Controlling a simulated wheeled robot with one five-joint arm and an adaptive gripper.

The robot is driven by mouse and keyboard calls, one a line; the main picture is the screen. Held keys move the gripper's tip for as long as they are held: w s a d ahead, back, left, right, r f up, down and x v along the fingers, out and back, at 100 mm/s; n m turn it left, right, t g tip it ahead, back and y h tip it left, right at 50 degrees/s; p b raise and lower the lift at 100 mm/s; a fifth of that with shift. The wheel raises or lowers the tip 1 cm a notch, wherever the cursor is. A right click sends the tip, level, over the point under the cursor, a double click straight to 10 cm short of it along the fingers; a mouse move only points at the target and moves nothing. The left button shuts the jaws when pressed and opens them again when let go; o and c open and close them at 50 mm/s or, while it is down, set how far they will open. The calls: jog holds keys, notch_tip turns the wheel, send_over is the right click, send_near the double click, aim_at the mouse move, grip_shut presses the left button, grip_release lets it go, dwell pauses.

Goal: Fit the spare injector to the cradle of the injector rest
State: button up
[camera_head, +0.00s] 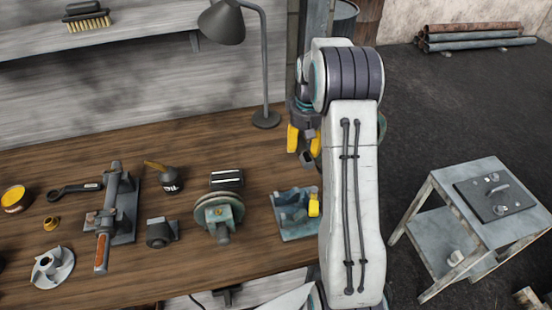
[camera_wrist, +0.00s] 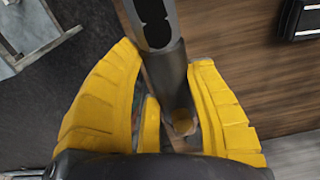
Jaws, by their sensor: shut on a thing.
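My gripper (camera_head: 303,142) is above the bench, beside the lamp base, with its yellow fingers pointing down. In the wrist view the gripper (camera_wrist: 168,112) is shut on a grey metal part, seemingly the spare injector (camera_wrist: 172,75). The injector has a long tubular body and a dark, slot-shaped opening at its far end. In the head view only a short grey piece of it (camera_head: 307,159) shows below the fingers. A dark plate with raised grey fittings (camera_head: 496,196), possibly the injector rest, lies on a side table at right. Its cradle cannot be told clearly.
The metal side table (camera_head: 432,212) stands apart from the wooden bench (camera_head: 270,145). A blue-grey tray (camera_head: 290,232) with a yellow item lies on the bench near my arm. A desk lamp (camera_head: 266,118) stands behind. A pump (camera_head: 220,212), an oil can (camera_head: 171,180) and tools fill the left.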

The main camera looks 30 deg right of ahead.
jog(key=p, duration=0.2)
send_over(276, 166)
notch_tip(276, 166, down, 5)
jog(key=shift+w+d+r, duration=0.1)
jog(key=shift+d+r, duration=0.05)
jog(key=shift+f+p, duration=0.45)
jog(key=shift+f, duration=1.4)
jog(key=shift+f, duration=0.2)
jog(key=o, duration=1.2)
jog(key=shift+c, duration=0.2)
